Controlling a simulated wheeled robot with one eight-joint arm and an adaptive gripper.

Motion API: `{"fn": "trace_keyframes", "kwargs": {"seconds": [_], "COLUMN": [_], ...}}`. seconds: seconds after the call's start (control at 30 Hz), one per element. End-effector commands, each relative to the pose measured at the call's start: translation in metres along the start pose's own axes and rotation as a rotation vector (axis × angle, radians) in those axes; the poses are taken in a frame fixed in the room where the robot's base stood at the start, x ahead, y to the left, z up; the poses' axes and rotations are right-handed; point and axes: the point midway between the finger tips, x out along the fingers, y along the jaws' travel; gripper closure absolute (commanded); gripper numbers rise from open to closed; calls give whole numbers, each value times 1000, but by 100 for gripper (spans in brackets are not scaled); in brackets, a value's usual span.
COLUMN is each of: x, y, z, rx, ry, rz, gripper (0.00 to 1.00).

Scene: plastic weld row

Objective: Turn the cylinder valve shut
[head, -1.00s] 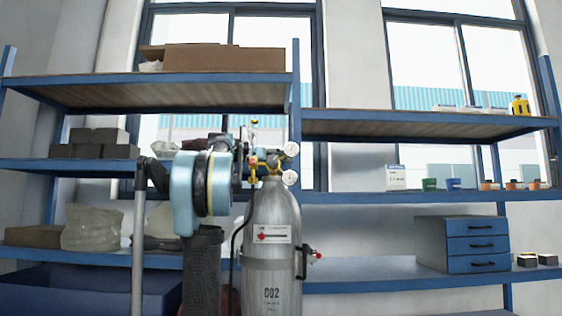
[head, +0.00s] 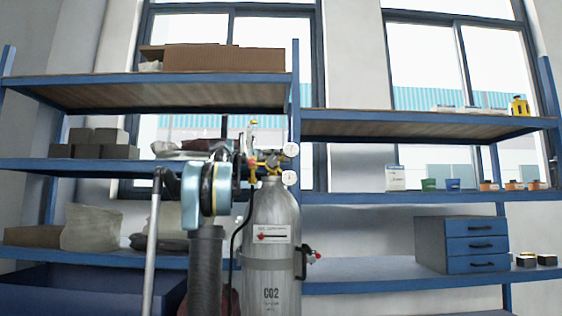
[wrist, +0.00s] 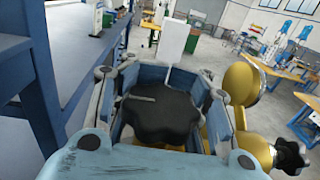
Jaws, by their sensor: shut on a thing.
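A grey CO2 cylinder (head: 284,212) stands upright in the head view, with a brass valve and regulator (head: 266,160) on top. In the wrist view the black lobed valve knob (wrist: 160,112) sits between the fingers of my gripper (wrist: 160,90), which is shut on it. A light line marks the knob's top. Yellow brass regulator parts (wrist: 240,84) lie right of the fingers, with a smaller black knob (wrist: 291,156) further right. In the head view my arm stands left of the cylinder, and the fingers' hold on the knob is hard to make out.
Blue shelving (head: 380,198) stands close behind the cylinder, with boxes and small pots on it. Two round gauges (head: 290,177) stick out right of the valve. A dark hose (head: 234,240) runs down the cylinder's left side. Workbenches (wrist: 300,105) stand farther off in the wrist view.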

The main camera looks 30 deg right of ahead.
Motion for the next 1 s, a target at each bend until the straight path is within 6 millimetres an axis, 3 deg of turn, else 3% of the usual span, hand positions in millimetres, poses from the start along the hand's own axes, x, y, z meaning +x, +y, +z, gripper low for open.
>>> {"fn": "trace_keyframes", "kwargs": {"seconds": [0.3, 0.8, 0.83, 0.9, 1.0], "x": [-1, 0, 0, 0, 0], "y": [-4, -5, -5, -5, -5], "z": [0, 0, 0, 0, 0], "rx": [0, 0, 0, 0, 0], "ry": [0, -1, -1, -1, -1], "rz": [-118, -137, -137, -138, -138], "gripper": [95, 95, 65, 49, 46]}}
